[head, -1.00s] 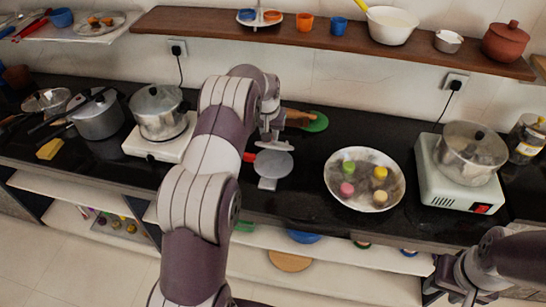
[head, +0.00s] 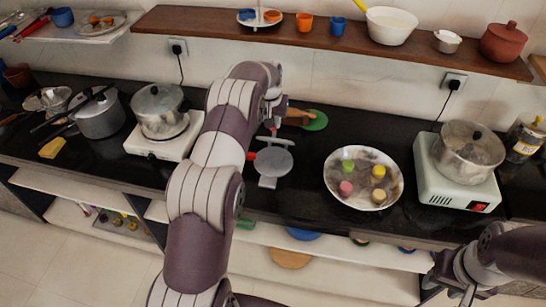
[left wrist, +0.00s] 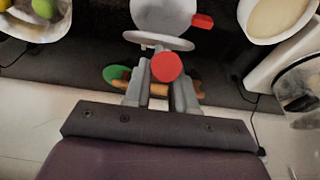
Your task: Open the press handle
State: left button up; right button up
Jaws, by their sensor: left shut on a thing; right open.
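The press stands on the black counter; its round grey base plate (head: 272,163) shows in the head view, and in the left wrist view the base (left wrist: 163,14) is at the top. Its upper plate (left wrist: 158,40) shows nearly edge-on, tilted up from the base. A red-tipped press handle (left wrist: 167,67) lies between the fingers of my left gripper (left wrist: 164,75), which is shut on it. A second red part (left wrist: 202,21) sticks out from the base side. My right gripper (head: 447,290) is open and empty, low at the right, away from the press.
A steel bowl (head: 335,188) with colored pieces stands right of the press. Pots on burners (head: 155,147) (head: 457,187) stand to either side. A rolling pin (head: 297,117) lies on a green board (head: 316,121) behind. A shelf (head: 215,30) hangs above.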

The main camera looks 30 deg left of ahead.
pick_arm(q)
jog(key=shift+w+a+r+p, duration=0.25)
jog(key=shift+w+r+p, duration=0.4)
jog(key=shift+w+p, duration=0.25)
jog(key=shift+w+r, duration=0.1)
jog(key=shift+w, duration=0.3)
jog(key=shift+w+a+p, duration=0.15)
jog(key=shift+w+p, duration=0.2)
jog(key=shift+p, duration=0.05)
